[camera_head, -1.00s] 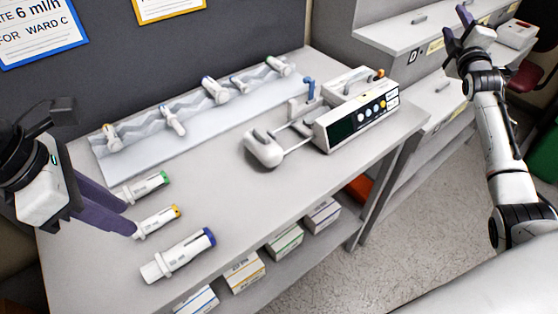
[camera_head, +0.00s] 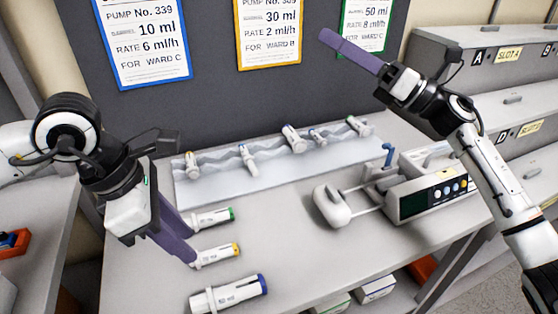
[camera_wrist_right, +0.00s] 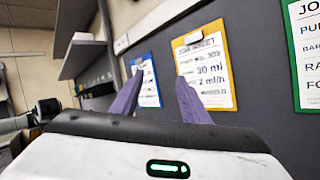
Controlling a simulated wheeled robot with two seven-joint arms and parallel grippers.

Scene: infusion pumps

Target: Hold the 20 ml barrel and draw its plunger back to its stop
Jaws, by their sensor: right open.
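Three white syringes lie on the bench: one with a green end (camera_head: 212,217), one with a yellow end (camera_head: 215,256) and a larger one with a blue end (camera_head: 229,295). Their printed volumes are too small to read, so I cannot tell which is the 20 ml barrel. My left gripper (camera_head: 190,246) appears open, its purple fingers spread at the left ends of the green-ended and yellow-ended syringes. I see no clear grasp. My right gripper (camera_head: 328,40) is raised before the wall cards, far from the syringes. It is open and empty in the right wrist view (camera_wrist_right: 156,92).
A rack (camera_head: 215,189) with several small syringes stands at the back of the bench. An infusion pump (camera_head: 418,203) with a grey pusher block (camera_head: 331,206) is at the right. Slotted cabinets (camera_head: 510,90) stand beyond. The bench middle is clear.

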